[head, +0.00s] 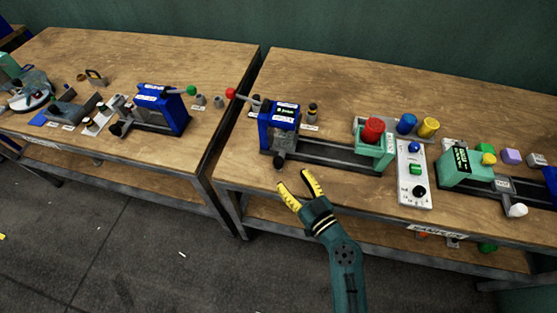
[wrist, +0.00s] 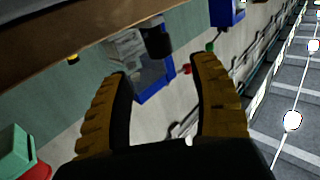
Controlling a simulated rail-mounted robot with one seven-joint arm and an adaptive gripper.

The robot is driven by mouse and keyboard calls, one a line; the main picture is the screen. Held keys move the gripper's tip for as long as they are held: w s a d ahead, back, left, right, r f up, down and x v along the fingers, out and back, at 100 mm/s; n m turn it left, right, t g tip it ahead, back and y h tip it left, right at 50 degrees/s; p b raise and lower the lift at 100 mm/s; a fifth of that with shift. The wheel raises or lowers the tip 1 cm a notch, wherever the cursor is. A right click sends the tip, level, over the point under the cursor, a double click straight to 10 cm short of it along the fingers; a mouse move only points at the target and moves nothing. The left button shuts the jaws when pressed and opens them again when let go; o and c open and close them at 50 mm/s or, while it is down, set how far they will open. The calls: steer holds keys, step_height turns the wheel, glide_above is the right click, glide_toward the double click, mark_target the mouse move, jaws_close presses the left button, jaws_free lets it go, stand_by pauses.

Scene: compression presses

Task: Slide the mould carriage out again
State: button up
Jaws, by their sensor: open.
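A blue press (head: 278,128) stands at the left end of a dark rail (head: 325,153) on the right bench. A dark knob (head: 279,162) shows at its front foot, apparently on the mould carriage, whose body is mostly hidden inside the press. In the wrist view the blue frame (wrist: 155,92) lies beyond my fingertips, with a grey block (wrist: 127,45) and the black knob (wrist: 158,40). My gripper (head: 297,184) has yellow fingers spread open and empty, in front of the bench edge, right of and below the knob. It also shows in the wrist view (wrist: 162,72).
A teal block (head: 384,150) with a red cylinder (head: 373,129) stands at the rail's right end. A white control box (head: 412,178) with buttons is beside it. A red-knobbed lever (head: 231,93) sticks out left of the press. A second bench (head: 130,55) holds a similar press.

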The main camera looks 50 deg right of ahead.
mark_target(281, 166)
steer(key=x, duration=0.8)
